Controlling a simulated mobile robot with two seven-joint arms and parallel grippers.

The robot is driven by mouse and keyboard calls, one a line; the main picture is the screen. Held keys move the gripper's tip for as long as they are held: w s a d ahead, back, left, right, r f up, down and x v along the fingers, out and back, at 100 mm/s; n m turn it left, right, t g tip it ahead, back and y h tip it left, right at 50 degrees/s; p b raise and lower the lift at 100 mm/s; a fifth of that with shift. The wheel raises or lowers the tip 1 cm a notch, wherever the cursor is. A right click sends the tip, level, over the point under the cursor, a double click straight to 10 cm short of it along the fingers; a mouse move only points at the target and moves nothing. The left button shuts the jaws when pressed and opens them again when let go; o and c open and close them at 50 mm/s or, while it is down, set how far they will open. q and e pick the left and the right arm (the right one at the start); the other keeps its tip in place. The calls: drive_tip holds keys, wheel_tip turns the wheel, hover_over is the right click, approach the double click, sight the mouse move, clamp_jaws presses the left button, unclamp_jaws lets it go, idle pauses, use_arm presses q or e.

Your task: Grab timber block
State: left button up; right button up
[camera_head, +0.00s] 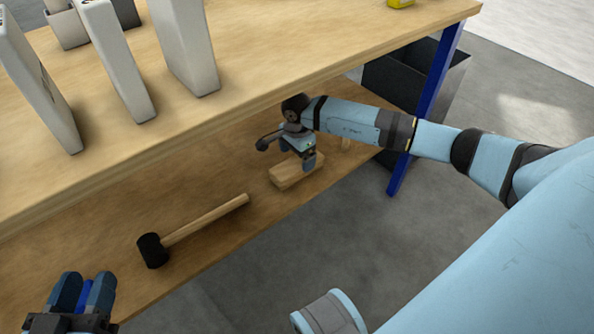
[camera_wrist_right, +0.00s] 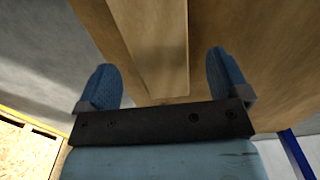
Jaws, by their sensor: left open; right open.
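The timber block (camera_head: 288,178) is a light wooden block lying on the lower shelf, near its front edge. My right gripper (camera_head: 309,163) is above the block's right end, and its wrist hides part of the shelf behind. In the right wrist view, the block (camera_wrist_right: 155,45) runs up between the two blue fingers of the gripper (camera_wrist_right: 163,85). The fingers are apart, one on each side of the block, with gaps, and are not closed on it. My left gripper (camera_head: 85,292) is open and empty at the bottom left of the head view.
A mallet with a black head (camera_head: 152,250) and wooden handle lies on the lower shelf (camera_head: 120,215), left of the block. The upper tabletop (camera_head: 270,60) overhangs the shelf, with several white panels (camera_head: 187,45) on it. A blue table leg (camera_head: 441,75) stands to the right.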

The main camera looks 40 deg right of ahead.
sight(297, 162)
drive_tip(key=shift+f+b, duration=0.3)
drive_tip(key=shift+f, duration=0.2)
wheel_tip(297, 162, down, 4)
drive_tip(key=b, duration=0.2)
drive_tip(key=shift+f+b, duration=0.1)
drive_tip(key=shift+b, duration=0.2)
use_arm(q)
drive_tip(key=shift+w+a+r+m+t+h, duration=0.15)
drive_tip(key=shift+w+a+m+t, duration=0.2)
drive_tip(key=shift+m, duration=0.25)
drive_tip(key=shift+w+a+r+m+t+h, duration=0.15)
drive_tip(key=shift+w+m+t, duration=0.1)
drive_tip(key=shift+w+m, duration=0.25)
use_arm(e)
drive_tip(key=c, duration=1)
use_arm(q)
drive_tip(key=shift+s+d, duration=0.1)
drive_tip(key=shift+s, duration=0.05)
use_arm(e)
drive_tip(key=shift+c, duration=0.6)
